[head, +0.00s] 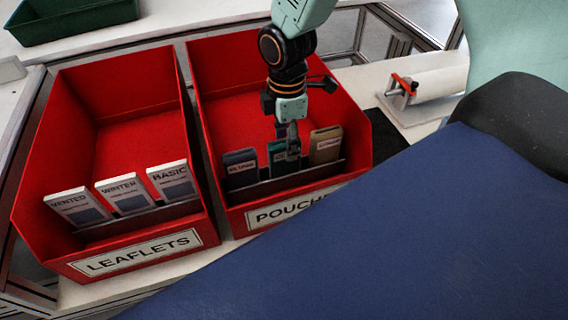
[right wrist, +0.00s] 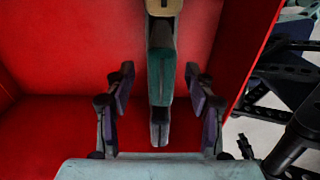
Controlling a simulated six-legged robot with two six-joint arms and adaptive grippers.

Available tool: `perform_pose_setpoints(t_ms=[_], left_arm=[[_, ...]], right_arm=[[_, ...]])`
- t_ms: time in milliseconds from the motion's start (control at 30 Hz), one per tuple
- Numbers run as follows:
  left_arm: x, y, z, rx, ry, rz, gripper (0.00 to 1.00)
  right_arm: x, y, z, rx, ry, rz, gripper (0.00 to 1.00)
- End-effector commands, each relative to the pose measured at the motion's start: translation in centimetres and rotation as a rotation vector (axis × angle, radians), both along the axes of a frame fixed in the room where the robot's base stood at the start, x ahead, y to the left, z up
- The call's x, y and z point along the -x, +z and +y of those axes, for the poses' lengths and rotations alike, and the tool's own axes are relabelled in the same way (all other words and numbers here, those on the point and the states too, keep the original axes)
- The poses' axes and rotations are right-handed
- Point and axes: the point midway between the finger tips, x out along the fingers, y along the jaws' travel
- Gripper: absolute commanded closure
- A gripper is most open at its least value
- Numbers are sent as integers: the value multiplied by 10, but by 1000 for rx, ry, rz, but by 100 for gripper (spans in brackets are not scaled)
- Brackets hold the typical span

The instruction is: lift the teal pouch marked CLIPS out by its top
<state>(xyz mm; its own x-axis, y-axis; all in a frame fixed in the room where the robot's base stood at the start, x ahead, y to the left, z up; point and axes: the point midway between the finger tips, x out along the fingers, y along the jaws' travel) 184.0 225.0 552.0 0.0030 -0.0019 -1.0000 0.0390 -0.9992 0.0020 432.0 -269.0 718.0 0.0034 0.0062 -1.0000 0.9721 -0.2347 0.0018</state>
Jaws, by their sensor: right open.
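The teal pouch (head: 276,155) stands upright in the middle of a row of three pouches in the front of the red bin labelled POUCHES (head: 345,115). My gripper hides most of its label, so I cannot read CLIPS. My right gripper (head: 291,147) points down at its top. In the right wrist view the teal pouch (right wrist: 161,75) lies between the two spread fingers of the right gripper (right wrist: 161,90), with a gap on each side. The fingers are open and hold nothing. My left gripper is not in view.
A dark blue pouch (head: 240,167) stands left of the teal one and a tan pouch (head: 326,145) right of it, both close. A red LEAFLETS bin (head: 105,130) with three leaflets adjoins on the left. The POUCHES bin is empty behind the row.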

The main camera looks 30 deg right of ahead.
Motion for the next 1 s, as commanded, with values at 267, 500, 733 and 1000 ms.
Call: perform_pose_setpoints(t_ms=[267, 500, 733, 1000], left_arm=[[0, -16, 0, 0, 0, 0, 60], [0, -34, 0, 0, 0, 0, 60], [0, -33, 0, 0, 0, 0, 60], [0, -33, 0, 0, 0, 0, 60]], right_arm=[[2, -24, 1, 1, 1, 1, 45], [1, -56, 2, 1, 1, 2, 45], [-1, -57, 2, 1, 2, 0, 45], [-2, -57, 2, 1, 1, 0, 66]])
